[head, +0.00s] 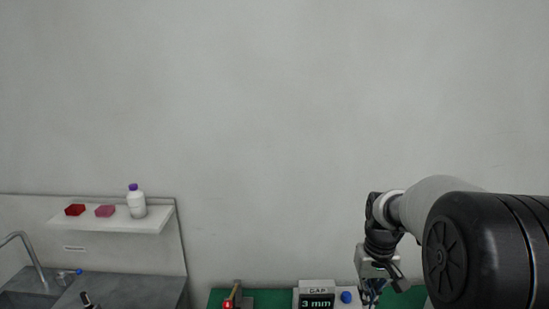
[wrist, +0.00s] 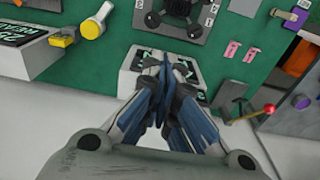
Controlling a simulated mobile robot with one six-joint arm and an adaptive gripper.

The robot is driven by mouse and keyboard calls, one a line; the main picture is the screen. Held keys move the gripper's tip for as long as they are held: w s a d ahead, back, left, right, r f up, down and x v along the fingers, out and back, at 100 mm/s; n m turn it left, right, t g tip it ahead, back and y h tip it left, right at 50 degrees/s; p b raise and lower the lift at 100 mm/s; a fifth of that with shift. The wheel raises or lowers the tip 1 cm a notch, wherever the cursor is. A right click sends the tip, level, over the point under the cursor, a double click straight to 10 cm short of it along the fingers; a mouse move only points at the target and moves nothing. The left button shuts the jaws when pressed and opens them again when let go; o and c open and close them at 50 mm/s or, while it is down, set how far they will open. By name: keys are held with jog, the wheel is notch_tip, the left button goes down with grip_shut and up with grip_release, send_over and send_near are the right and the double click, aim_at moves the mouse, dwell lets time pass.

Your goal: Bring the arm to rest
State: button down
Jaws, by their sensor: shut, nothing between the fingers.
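My gripper (wrist: 170,72) is in the middle of the wrist view, its fingertips together and nothing between them. It hangs in front of a small white box with a dark display (wrist: 134,58), which it partly covers. In the head view my arm comes in from the right, and my gripper (head: 374,290) points down at the bottom edge, partly cut off. Beside it stands a white unit with a display reading "3 mm" (head: 317,302) and the label "GAP".
In the head view a shelf (head: 90,223) and a sink (head: 28,299) are at left. The upper wall area is clear.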

jog(key=s+a+r+t+b, duration=0.2)
jog(key=s+a+r+b, duration=0.3)
jog(key=s, duration=0.6)
jog(key=s+a+f+t+b, duration=0.1)
jog(key=s, duration=0.6)
jog(key=s+a+f+t+b, duration=0.1)
jog(key=s+a+f+b, duration=0.1)
jog(key=s, duration=0.6)
jog(key=shift+f, duration=0.2)
jog(key=shift+w, duration=0.1)
dwell(4.5)
